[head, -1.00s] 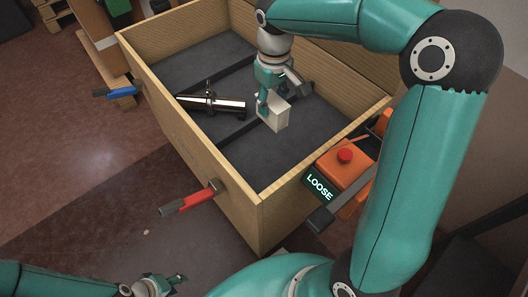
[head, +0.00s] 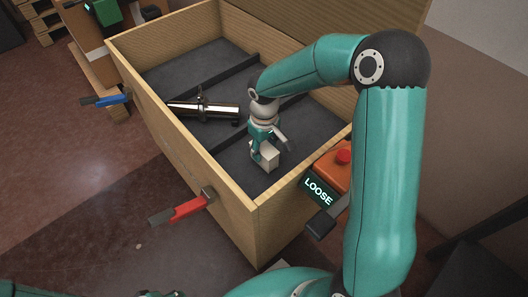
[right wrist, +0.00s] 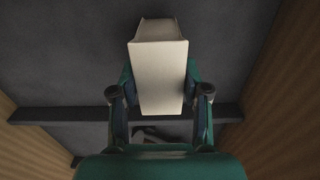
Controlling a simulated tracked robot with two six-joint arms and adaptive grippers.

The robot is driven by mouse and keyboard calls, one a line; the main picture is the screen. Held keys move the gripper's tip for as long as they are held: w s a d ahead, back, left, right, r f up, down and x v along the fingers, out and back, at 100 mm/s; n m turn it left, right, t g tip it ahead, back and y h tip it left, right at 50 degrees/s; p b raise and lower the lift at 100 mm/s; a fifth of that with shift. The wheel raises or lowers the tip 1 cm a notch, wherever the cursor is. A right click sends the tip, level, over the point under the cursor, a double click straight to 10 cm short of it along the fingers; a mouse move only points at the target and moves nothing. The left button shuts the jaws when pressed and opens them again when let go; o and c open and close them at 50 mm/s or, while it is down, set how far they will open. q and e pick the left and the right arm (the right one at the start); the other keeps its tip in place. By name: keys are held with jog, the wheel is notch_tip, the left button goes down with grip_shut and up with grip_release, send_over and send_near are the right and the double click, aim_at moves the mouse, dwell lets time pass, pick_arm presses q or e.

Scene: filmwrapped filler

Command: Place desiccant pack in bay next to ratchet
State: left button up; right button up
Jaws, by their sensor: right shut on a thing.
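The white box-shaped pack (head: 268,157), which I take as the desiccant pack, is held in my right gripper (head: 264,150). The gripper is shut on it, low in the crate's near bay; I cannot tell whether the pack touches the floor. In the right wrist view the pack (right wrist: 158,75) sits between both fingers (right wrist: 160,95). A shiny metal tool (head: 205,110), likely the ratchet, lies in the middle bay beyond a divider. A dark piece (right wrist: 150,134) shows past the divider in the wrist view, partly hidden. My left gripper (head: 160,294) is cut off at the bottom edge.
The wooden crate (head: 184,165) has a dark floor and low dividers (head: 228,141). A red-handled clamp (head: 183,211) and a blue-handled one (head: 104,100) stick out from its left side. An orange box with a red button (head: 343,156) and a "LOOSE" sign (head: 318,191) stand at right.

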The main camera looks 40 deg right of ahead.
aim_at(264, 147)
jog(key=shift+f, duration=0.65)
jog(key=shift+f, duration=0.1)
jog(key=o, duration=1.3)
jog(key=shift+r, duration=0.2)
notch_tip(264, 147, up, 12)
jog(key=p, duration=0.2)
jog(key=shift+p, duration=0.35)
jog(key=shift+f, duration=0.1)
